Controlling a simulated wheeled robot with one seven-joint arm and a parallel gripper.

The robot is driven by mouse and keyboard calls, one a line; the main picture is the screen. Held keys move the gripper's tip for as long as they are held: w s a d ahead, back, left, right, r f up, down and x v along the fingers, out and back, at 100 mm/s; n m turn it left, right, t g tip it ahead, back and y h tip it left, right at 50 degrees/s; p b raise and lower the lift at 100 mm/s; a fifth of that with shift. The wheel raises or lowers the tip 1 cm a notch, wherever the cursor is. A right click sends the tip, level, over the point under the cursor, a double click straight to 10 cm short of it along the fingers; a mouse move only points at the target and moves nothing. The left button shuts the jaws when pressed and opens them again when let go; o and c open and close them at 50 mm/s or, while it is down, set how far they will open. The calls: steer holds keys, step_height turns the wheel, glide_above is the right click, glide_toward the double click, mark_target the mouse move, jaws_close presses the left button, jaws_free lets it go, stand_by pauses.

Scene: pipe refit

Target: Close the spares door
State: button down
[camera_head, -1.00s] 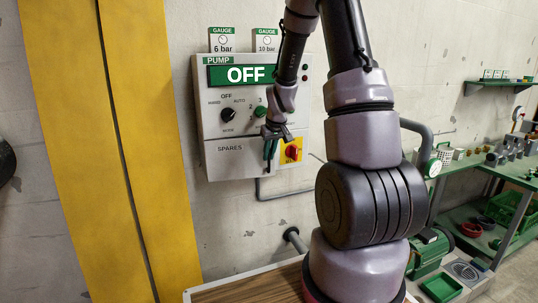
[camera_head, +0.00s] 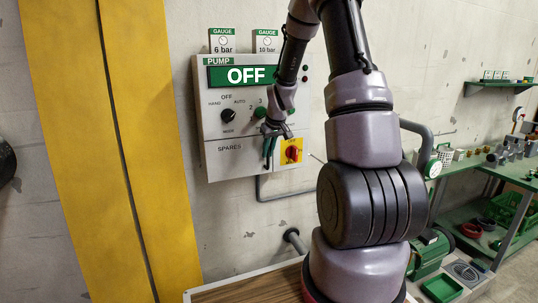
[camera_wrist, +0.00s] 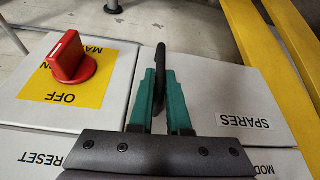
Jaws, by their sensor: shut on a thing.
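The spares door (camera_head: 230,164) is the light grey lower left panel of the pump box, marked SPARES. Its face also shows in the wrist view (camera_wrist: 215,82). It looks about level with the box around it, but I cannot tell whether a small gap is left. My gripper (camera_head: 269,163) is at the door's right edge, beside the yellow switch plate. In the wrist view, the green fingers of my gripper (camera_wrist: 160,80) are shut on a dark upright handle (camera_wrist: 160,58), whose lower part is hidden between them.
A red rotary switch (camera_wrist: 72,60) on a yellow plate (camera_head: 290,151) sits close beside my fingers. The pump box (camera_head: 222,100) has a mode knob (camera_head: 228,115) above the door. A yellow column (camera_head: 150,150) stands to the left. A wooden-topped table (camera_head: 245,288) is below.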

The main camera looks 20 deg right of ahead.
steer(key=shift+w+r, duration=0.1)
steer(key=shift+w, duration=0.1)
steer(key=c, duration=0.9)
jaws_free()
steer(key=v, duration=1)
steer(key=shift+s+d+r, duration=0.15)
steer(key=shift+s+r, duration=0.05)
steer(key=shift+r, duration=0.05)
